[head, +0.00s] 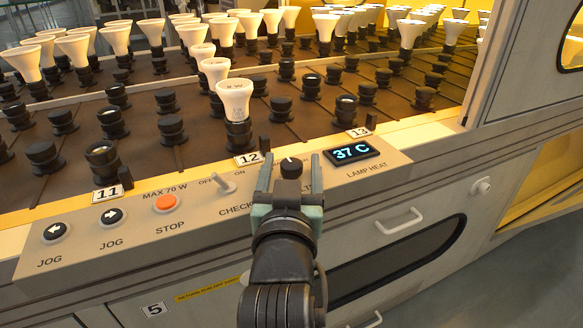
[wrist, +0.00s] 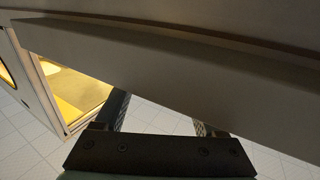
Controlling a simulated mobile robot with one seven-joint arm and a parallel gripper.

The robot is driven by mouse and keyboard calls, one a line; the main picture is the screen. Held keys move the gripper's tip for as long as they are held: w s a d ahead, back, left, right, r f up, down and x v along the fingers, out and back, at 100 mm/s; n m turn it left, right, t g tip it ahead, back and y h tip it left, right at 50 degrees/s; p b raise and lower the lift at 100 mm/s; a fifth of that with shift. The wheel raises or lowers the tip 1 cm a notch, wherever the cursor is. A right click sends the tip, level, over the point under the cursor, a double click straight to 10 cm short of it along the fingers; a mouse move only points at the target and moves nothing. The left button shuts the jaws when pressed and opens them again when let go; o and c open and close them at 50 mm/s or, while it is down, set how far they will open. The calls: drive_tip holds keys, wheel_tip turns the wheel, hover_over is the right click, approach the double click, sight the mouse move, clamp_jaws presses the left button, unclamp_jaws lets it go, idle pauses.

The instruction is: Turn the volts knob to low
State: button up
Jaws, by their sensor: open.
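The volts knob (head: 291,167) is a small black dial with a light pointer mark, on the sloped control panel (head: 180,236) just right of the "12" tag. Its pointer looks roughly up, tilted slightly left. My gripper (head: 290,176) is open in the head view, with one finger to each side of the knob's lower part in the picture. I cannot tell whether the fingers touch it or how high they are over the panel. My gripper hides most of the knob's label. In the wrist view both fingers (wrist: 162,118) show apart with nothing between them; the knob is not visible there.
Left of the knob are a check toggle switch (head: 223,184), an orange stop button (head: 166,203) and two black jog buttons (head: 111,216). A lit "37 C" display (head: 354,152) is to the right. Bulbs (head: 235,98) and sockets (head: 172,129) fill the rack behind. Drawer handles (head: 399,222) stick out below.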

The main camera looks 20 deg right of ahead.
clamp_jaws()
idle(0.3)
drive_tip(key=y+p, duration=0.1)
drive_tip(key=p, duration=0.1)
drive_tip(key=shift+d+r+n+p, duration=0.1)
drive_tip(key=shift+r+n+p, duration=0.05)
drive_tip(key=shift+n+p, duration=0.2)
drive_tip(key=n+t+y+p, duration=0.1)
drive_tip(key=y+p, duration=0.1)
drive_tip(key=shift+n+y, duration=0.3)
drive_tip(key=shift+n, duration=0.05)
drive_tip(key=shift+f+n+t+y+b, duration=0.15)
drive_tip(key=shift+n+y+b, duration=0.1)
drive_tip(key=shift+n+y, duration=0.45)
drive_tip(key=shift+f+n+t+y+b, duration=0.15)
drive_tip(key=shift+n+y+b, duration=0.2)
drive_tip(key=shift+y, duration=0.65)
drive_tip(key=shift+r+n+y+b, duration=0.1)
drive_tip(key=shift+n+y+b, duration=1.3)
drive_tip(key=shift+y, duration=1.1)
drive_tip(key=shift+n+y, duration=0.3)
drive_tip(key=shift+n, duration=0.15)
